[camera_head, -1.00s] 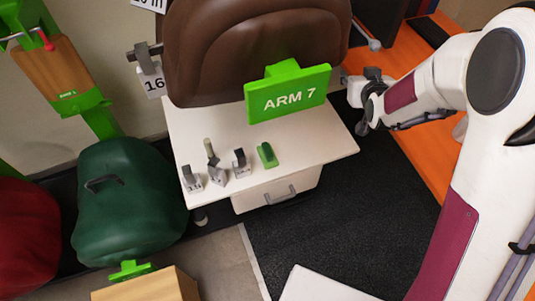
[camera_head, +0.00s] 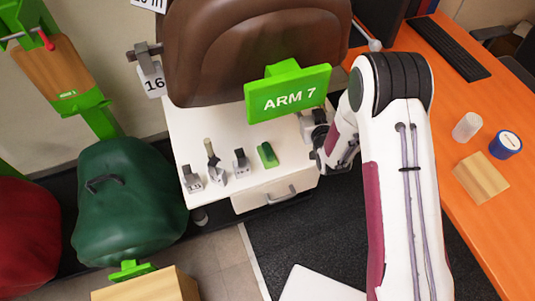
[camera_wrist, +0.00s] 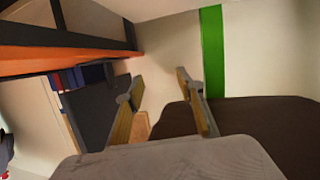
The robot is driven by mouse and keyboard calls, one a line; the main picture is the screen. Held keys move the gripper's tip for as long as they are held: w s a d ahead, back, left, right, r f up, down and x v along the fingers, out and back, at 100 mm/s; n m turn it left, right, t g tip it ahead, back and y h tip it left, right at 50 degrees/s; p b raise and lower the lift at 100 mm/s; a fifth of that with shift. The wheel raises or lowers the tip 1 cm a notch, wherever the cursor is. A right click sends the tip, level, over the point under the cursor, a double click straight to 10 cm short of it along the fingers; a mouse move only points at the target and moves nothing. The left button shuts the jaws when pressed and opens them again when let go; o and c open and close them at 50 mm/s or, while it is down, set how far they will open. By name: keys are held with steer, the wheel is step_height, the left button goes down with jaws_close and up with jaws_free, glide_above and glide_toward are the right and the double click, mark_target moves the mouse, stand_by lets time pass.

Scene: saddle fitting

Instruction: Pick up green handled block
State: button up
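The green handled block (camera_head: 267,155) lies on the white cabinet top (camera_head: 292,160), at the right end of a row of small blocks. My gripper (camera_head: 306,124) is at the right edge of the cabinet top, right of the green block and apart from it. In the wrist view my gripper (camera_wrist: 160,98) shows two fingers spread apart with nothing between them. The green block does not show in the wrist view, which faces a wall, an orange surface and a dark brown shape.
Grey handled blocks (camera_head: 240,162) stand left of the green one. A brown saddle (camera_head: 215,45) and the green ARM 7 sign (camera_head: 288,93) overhang the back of the cabinet. An orange desk (camera_head: 437,75) is at right, with a wooden block (camera_head: 481,178) on it.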

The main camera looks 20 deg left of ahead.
mark_target(269, 159)
steer(key=s+a+f+y, duration=0.1)
steer(key=s+f, duration=0.4)
steer(key=s+a+f+n+y, duration=0.1)
steer(key=s+f+y, duration=0.1)
steer(key=s+f, duration=0.3)
steer(key=s+a+f+y, duration=0.1)
steer(key=s+a+f, duration=0.1)
steer(key=s+f, duration=0.4)
steer(key=shift+f+n+y, duration=0.3)
steer(key=shift+f+y, duration=0.1)
steer(key=shift+f, duration=0.3)
steer(key=shift+s+d+f, duration=0.25)
steer(key=shift+s+f, duration=0.1)
steer(key=shift+s, duration=0.05)
steer(key=shift+w, duration=0.1)
steer(key=shift+x, duration=1.25)
steer(key=shift+w, duration=0.15)
